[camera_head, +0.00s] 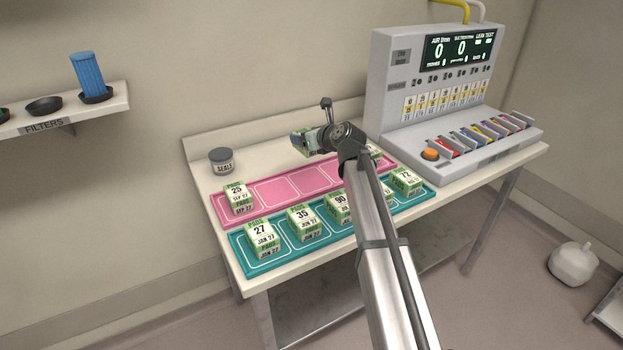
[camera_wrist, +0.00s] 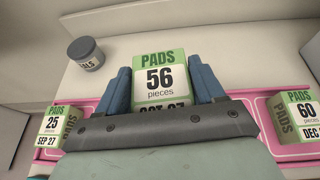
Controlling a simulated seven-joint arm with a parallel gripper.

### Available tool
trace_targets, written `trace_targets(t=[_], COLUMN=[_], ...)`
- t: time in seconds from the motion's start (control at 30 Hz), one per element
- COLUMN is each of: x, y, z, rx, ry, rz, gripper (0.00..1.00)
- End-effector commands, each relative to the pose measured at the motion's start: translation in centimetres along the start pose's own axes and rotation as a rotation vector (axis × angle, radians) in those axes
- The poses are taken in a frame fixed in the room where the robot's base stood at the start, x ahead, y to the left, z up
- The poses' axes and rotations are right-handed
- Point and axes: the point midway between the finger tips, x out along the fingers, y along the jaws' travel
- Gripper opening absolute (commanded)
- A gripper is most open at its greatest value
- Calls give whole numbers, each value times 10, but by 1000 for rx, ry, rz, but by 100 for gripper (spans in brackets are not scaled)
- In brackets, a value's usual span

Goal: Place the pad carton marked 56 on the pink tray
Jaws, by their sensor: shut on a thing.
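The pad carton marked 56 (camera_wrist: 160,82) is green and white and sits between the blue fingers of my gripper (camera_wrist: 163,88) in the wrist view. My gripper is shut on it. In the head view my gripper (camera_head: 306,140) is above the back of the pink tray (camera_head: 278,187), and the carton's face is turned away there. The pink tray has outlined spaces. A carton marked 25 (camera_head: 239,197) stands at its left end. A carton marked 60 (camera_wrist: 301,114) shows at its right in the wrist view; my arm partly hides that end in the head view.
A teal tray (camera_head: 292,257) in front holds several cartons, marked 27, 35, 90 and 72 among them. A seals jar (camera_head: 221,161) stands behind the pink tray's left end. A large grey test machine (camera_head: 432,95) stands at the right. Middle spaces of the pink tray look bare.

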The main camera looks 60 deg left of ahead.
Motion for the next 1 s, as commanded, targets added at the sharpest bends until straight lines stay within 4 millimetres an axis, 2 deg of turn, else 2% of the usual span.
trace_targets(t=[0.07,0.23,0.43,0.7,1.0], x=[-8,-16,-11,4,14], y=[10,5,3,5,5], z=[-4,-9,-16,-56,-79], rx=[-4,23,56,57,56], ry=[0,3,-1,0,-1], rz=[-11,-49,-56,-56,-56], gripper=[30,30,30,30,30])
